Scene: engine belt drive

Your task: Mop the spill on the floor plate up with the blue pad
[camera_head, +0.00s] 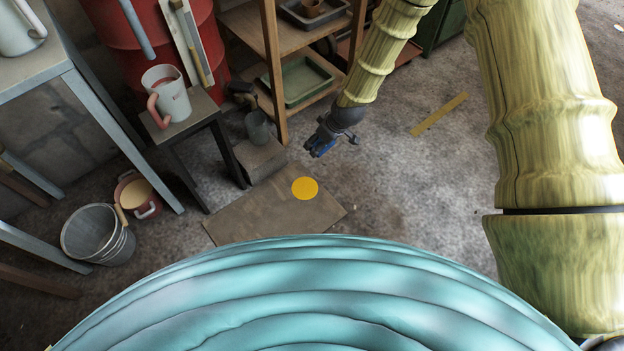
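The spill (305,188) is a flat, round yellow-orange patch on the floor plate (245,215), a brownish sheet lying on the floor. The plate's near edge is hidden behind a large teal ribbed form. My gripper (322,146) hangs at the end of my yellow-green sleeved arm. In the picture it is just above and right of the spill, apart from it.
A grey block (262,160) with a dark cup (257,127) on it stands beyond the plate. A small table (195,115) carries a mug (168,93). A wooden shelf (272,70) stands behind. A bucket (100,235) is at left. Open floor lies to the right.

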